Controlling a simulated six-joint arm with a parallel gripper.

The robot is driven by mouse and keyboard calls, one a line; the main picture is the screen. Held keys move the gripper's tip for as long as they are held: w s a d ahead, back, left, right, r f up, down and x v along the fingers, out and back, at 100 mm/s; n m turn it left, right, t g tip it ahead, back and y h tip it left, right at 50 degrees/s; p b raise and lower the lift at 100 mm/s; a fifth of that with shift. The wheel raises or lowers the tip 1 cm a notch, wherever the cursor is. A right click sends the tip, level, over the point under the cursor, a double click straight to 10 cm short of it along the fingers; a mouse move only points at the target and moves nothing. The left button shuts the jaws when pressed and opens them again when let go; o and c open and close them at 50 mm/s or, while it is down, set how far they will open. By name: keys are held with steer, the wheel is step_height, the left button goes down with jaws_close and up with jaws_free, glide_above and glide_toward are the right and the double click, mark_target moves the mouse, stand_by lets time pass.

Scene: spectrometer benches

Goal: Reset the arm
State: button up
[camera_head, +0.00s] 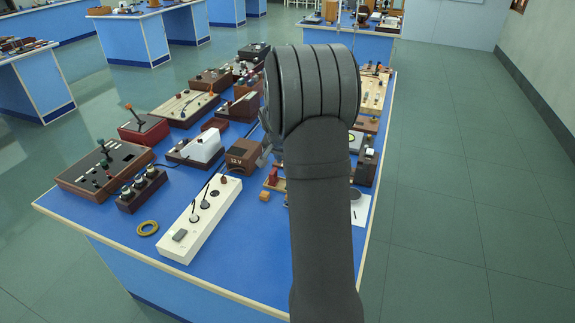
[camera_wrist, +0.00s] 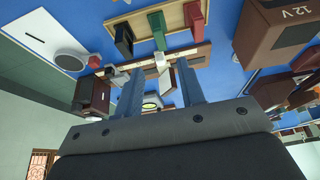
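My arm stretches over the right side of the blue bench (camera_head: 125,225) in the head view, and its dark links hide most of my gripper there. A small grey part of the gripper shows left of the arm, near the brown 12 V box (camera_head: 243,156). In the wrist view my gripper (camera_wrist: 159,80) shows two blue-grey fingers spread apart, with nothing held between them. The bench hangs upside down in that view, with the 12 V box (camera_wrist: 275,38) at the upper right. I cannot tell the height of the fingers above the bench.
A white paper (camera_head: 360,209) lies by the right edge. The floor (camera_head: 465,190) to the right is clear.

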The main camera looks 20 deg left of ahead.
steer(key=shift+r, duration=0.1)
stand_by(0.3)
steer(key=x, duration=1.1)
steer(key=shift+f, duration=0.45)
steer(key=shift+w+r, duration=0.1)
steer(key=shift+w, duration=0.05)
steer(key=shift+r, duration=1.2)
steer(key=shift+f, duration=0.1)
